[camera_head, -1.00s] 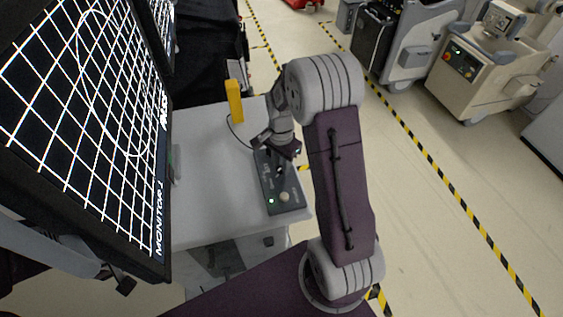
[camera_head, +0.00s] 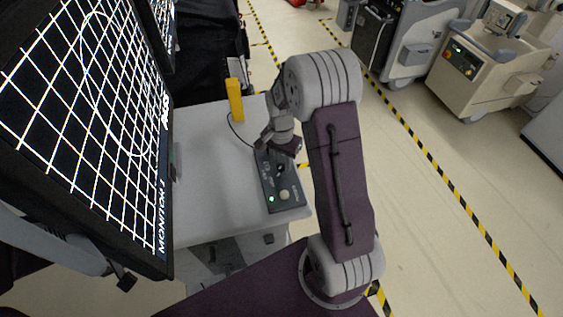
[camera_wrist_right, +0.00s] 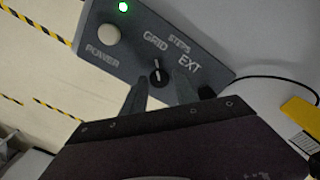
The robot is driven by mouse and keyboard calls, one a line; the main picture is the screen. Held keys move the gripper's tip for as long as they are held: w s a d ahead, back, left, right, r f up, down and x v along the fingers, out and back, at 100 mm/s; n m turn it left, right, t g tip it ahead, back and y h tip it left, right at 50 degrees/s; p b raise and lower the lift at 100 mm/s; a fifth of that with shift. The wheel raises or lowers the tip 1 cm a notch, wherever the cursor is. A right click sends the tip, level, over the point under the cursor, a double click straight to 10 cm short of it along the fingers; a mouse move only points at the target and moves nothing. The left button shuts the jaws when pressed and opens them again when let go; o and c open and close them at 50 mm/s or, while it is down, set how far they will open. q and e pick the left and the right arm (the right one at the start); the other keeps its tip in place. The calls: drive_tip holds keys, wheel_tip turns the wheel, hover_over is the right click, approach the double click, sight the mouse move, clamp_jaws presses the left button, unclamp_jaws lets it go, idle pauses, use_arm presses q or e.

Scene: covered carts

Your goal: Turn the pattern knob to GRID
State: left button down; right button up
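The pattern knob (camera_wrist_right: 157,72) is a small black knob with a white pointer line on a dark grey control box (camera_wrist_right: 220,72). The labels GRID, STEPS and EXT are around it, and the pointer faces up toward GRID. My right gripper (camera_wrist_right: 159,84) is open, with its fingertips just short of the knob, one toward each side, apparently not holding it. In the head view the control box (camera_head: 284,208) lies on a white cart top, with my right gripper (camera_head: 281,152) over its far part. The monitor (camera_head: 85,120) shows a white grid with an ellipse. My left gripper is out of view.
A pale POWER button (camera_wrist_right: 109,34) and a lit green lamp (camera_wrist_right: 123,6) are on the box. A yellow block-like object (camera_head: 235,100) stands on the cart top (camera_head: 205,190), with a black cable beside it.

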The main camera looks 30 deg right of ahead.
sight(281, 166)
drive_tip(key=shift+o, duration=0.6)
drive_tip(key=shift+a, duration=0.1)
drive_tip(key=shift+r, duration=0.45)
wheel_tip(281, 166, up, 8)
drive_tip(key=shift+r, duration=0.1)
drive_tip(key=shift+s, duration=0.1)
